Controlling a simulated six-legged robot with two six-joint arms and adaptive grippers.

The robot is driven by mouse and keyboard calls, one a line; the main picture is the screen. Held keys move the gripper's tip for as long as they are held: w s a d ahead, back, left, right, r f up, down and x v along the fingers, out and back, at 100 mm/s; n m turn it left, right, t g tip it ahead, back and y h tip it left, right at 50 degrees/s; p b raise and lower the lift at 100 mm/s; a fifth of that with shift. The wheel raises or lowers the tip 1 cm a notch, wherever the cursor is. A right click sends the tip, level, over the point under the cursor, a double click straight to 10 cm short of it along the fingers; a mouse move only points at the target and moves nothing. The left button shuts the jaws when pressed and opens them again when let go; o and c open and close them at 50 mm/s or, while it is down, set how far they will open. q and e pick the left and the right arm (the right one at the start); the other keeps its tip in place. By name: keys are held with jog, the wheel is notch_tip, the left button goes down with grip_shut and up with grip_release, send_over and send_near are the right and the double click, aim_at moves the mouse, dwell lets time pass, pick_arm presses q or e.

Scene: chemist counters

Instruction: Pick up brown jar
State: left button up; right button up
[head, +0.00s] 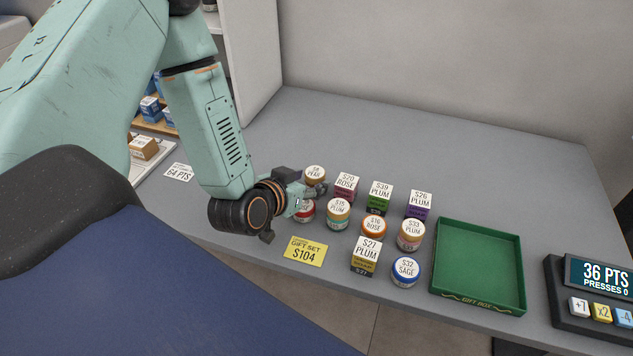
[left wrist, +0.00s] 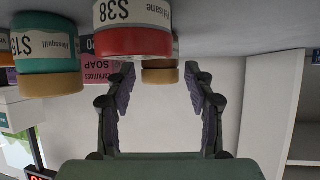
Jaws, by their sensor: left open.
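The jar that looks brown (head: 315,173), with a tan-brown side and a white label on top, stands at the back left of the group of goods. My left gripper (head: 307,190) is low over the counter, right at this jar and just above a red jar (head: 305,212), partly covering both. In the left wrist view my left gripper (left wrist: 160,78) is open and empty, with its two fingers spread. There the brown jar (left wrist: 163,75) appears between the fingertips, partly hidden by the nearer red jar (left wrist: 133,42). My right gripper is out of view.
A teal jar (head: 338,213) and a pink box (head: 345,187) stand close on the right. Several more boxes and jars follow. A yellow price card (head: 304,251) lies in front. A green tray (head: 523,268) and a points display (head: 597,276) are farther right. The back counter is clear.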

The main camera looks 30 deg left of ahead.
aim_at(310, 182)
pick_arm(q)
jog(key=x, duration=0.3)
jog(key=shift+w+f+b, duration=0.15)
jog(key=shift+f+b, duration=0.2)
jog(key=shift+f, duration=0.05)
jog(key=shift+r, duration=0.15)
jog(key=shift+w, duration=0.15)
jog(key=c, duration=0.8)
jog(key=shift+c, duration=1.1)
